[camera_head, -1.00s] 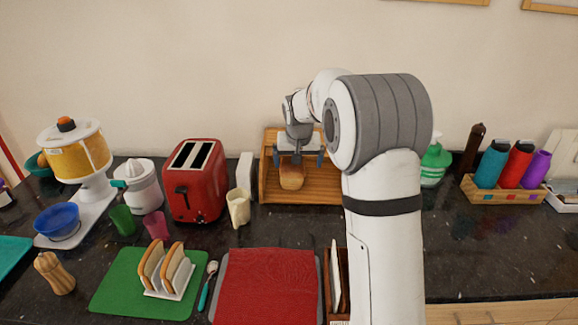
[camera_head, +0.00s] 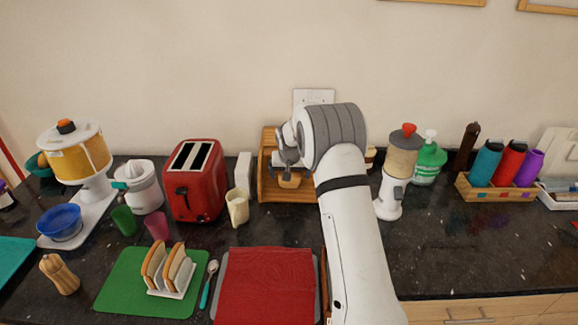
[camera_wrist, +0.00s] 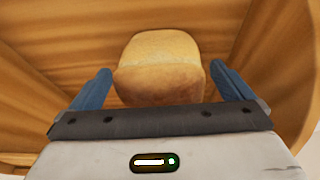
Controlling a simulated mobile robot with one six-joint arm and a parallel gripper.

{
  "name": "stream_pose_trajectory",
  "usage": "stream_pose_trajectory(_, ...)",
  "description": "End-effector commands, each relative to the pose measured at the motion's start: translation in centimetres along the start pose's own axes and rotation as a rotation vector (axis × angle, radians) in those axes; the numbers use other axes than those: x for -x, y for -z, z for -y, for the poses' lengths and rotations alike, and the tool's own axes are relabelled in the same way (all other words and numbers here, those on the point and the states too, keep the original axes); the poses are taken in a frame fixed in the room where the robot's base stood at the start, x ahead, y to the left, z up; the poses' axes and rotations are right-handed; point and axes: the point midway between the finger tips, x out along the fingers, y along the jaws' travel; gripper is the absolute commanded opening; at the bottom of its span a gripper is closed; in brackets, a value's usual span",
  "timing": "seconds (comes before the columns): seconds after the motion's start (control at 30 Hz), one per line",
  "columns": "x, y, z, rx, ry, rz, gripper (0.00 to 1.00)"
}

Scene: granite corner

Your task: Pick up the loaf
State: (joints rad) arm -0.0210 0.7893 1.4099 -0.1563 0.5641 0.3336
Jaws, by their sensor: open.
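The loaf (camera_wrist: 160,70) is golden brown and lies inside a wooden box or rack in the wrist view. In the head view the loaf (camera_head: 289,181) shows only in part below my gripper, in the wooden rack (camera_head: 268,190) against the wall. My gripper (camera_wrist: 160,92) is open, with one blue finger on each side of the loaf's near end. Small gaps show between the fingers and the loaf. In the head view my gripper (camera_head: 287,172) is down in the front of the rack, and my arm hides the rack's right part.
A red toaster (camera_head: 196,182) and a cream jug (camera_head: 237,207) stand left of the rack. A blender (camera_head: 398,170) and a green soap bottle (camera_head: 429,160) stand to the right. The rack's wooden walls (camera_wrist: 285,75) rise close around my gripper.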

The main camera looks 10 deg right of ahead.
Motion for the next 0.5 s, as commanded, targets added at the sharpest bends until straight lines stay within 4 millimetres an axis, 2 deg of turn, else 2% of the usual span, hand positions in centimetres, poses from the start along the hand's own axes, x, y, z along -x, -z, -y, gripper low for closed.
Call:
stream_pose_trajectory(0.27,-0.40,0.00,0.03,0.000,0.000,-0.001,1.00)
stream_pose_trajectory(0.5,-0.38,-0.01,0.06,0.000,0.001,-0.001,0.81)
